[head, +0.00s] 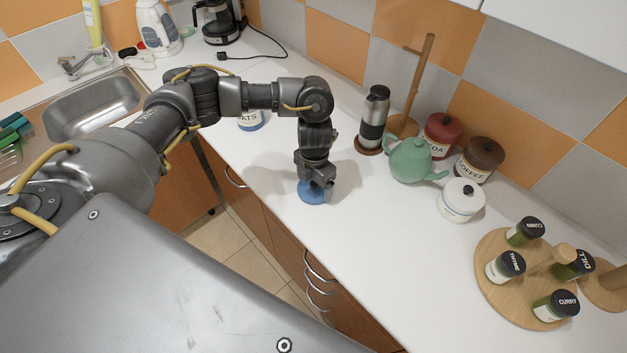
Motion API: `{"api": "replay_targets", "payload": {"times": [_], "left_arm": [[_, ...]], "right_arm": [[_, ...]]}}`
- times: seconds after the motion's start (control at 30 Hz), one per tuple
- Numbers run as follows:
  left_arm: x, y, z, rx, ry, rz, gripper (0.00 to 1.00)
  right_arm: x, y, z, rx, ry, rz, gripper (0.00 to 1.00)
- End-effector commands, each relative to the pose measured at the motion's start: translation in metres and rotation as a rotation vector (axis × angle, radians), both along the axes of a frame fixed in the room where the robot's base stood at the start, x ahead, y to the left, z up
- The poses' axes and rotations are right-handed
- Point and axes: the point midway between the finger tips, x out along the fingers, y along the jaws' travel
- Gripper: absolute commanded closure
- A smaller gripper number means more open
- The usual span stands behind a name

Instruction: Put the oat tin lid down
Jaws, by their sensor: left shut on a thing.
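The blue oat tin lid (311,193) is at the white counter, under my left gripper (316,184). My left gripper points down and is shut on the lid. The lid looks on or just above the counter surface; I cannot tell if it touches. The oat tin (250,122), white with a blue band and "OATS" lettering, stands further back, partly hidden behind my left arm. My right gripper is not in view.
A green teapot (411,160), a steel flask (374,118), and red (443,134), brown (480,158) and white (461,200) canisters stand to the right. A round wooden spice board (492,283) is further right. The counter (390,240) right of the lid is clear.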

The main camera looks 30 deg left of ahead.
Motion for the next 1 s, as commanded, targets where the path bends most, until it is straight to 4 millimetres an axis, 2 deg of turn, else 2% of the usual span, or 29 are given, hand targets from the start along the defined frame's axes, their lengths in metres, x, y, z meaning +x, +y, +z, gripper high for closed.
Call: {"api": "replay_targets", "payload": {"times": [0.3,0.33,0.43,0.77,0.87,1.0], "left_arm": [[0.000,-0.001,-0.005,-0.001,-0.001,-0.001,0.35],[0.000,-0.001,-0.004,-0.001,-0.001,-0.001,0.13],[0.000,-0.001,-0.003,-0.001,-0.001,-0.001,0.00],[0.001,-0.001,0.004,-0.001,-0.002,-0.001,0.00],[0.002,-0.001,0.016,-0.001,-0.006,-0.003,0.00],[0.003,-0.001,0.042,-0.001,-0.008,-0.005,0.00]], "right_arm": [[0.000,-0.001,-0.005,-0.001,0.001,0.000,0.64],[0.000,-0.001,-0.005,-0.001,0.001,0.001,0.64],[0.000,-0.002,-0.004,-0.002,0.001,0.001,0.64],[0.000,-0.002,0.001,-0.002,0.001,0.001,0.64],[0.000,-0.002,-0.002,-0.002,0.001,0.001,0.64],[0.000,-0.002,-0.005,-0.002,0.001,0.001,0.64]]}}
